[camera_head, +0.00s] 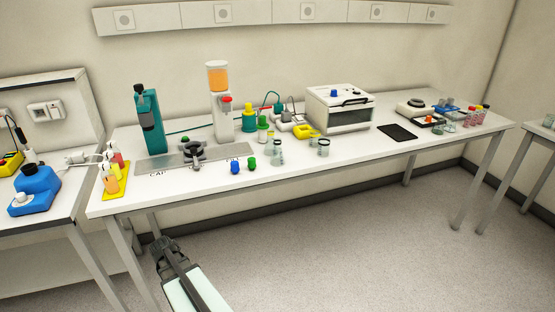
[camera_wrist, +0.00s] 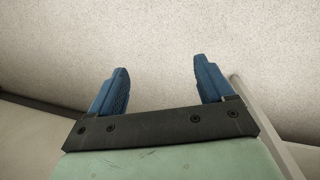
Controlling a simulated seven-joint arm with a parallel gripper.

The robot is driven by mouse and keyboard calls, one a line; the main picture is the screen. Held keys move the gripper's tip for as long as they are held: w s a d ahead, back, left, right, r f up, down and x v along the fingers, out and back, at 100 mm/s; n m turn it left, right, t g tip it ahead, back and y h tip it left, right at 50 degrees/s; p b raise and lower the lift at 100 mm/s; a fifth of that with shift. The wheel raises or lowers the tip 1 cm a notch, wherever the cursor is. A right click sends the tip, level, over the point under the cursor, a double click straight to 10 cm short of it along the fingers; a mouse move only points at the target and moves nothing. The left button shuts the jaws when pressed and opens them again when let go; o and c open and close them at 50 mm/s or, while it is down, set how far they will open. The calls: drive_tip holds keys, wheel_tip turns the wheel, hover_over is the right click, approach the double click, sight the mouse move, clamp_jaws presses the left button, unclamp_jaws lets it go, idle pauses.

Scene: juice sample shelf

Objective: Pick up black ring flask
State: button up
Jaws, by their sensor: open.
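Small clear flasks stand near the front of the white bench. One flask (camera_head: 278,146) is left of the bench's middle, with another just behind it. A further flask (camera_head: 323,148) stands to the right, in front of the white oven-like box. Their rings are too small for me to tell which one is black. My gripper (camera_head: 163,247) is low in front of the bench, over the floor and away from the flasks. In the wrist view my gripper (camera_wrist: 161,76) has its two blue fingers apart with nothing between them. No flask shows in that view.
The bench (camera_head: 350,158) has a clear front strip. A blue cap (camera_head: 235,167) and a green cap (camera_head: 252,163) lie left of the flasks. A black ring holder (camera_head: 192,151) sits on a metal plate. The white box (camera_head: 339,108) and a dark pad (camera_head: 397,132) are to the right.

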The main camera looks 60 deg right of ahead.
drive_tip(key=w+d+r+m+t+h, duration=0.1)
drive_tip(key=d+r+m, duration=0.1)
drive_tip(key=d+r, duration=0.85)
wheel_tip(320, 180, up, 35)
drive_tip(key=m+t, duration=0.1)
drive_tip(key=m, duration=0.9)
hover_over(278, 149)
wheel_tip(278, 149, down, 8)
drive_tip(key=shift+w+d+r, duration=0.1)
drive_tip(key=shift+w, duration=0.05)
drive_tip(key=shift+w+d+f, duration=0.1)
drive_tip(key=shift+d+f, duration=0.15)
drive_tip(key=shift+f, duration=0.7)
drive_tip(key=shift+w+d+f, duration=0.15)
drive_tip(key=shift+d+f, duration=0.1)
drive_tip(key=shift+f, duration=0.65)
drive_tip(key=shift+w+d+f, duration=0.1)
drive_tip(key=shift+d+f, duration=0.15)
drive_tip(key=shift+f, duration=0.7)
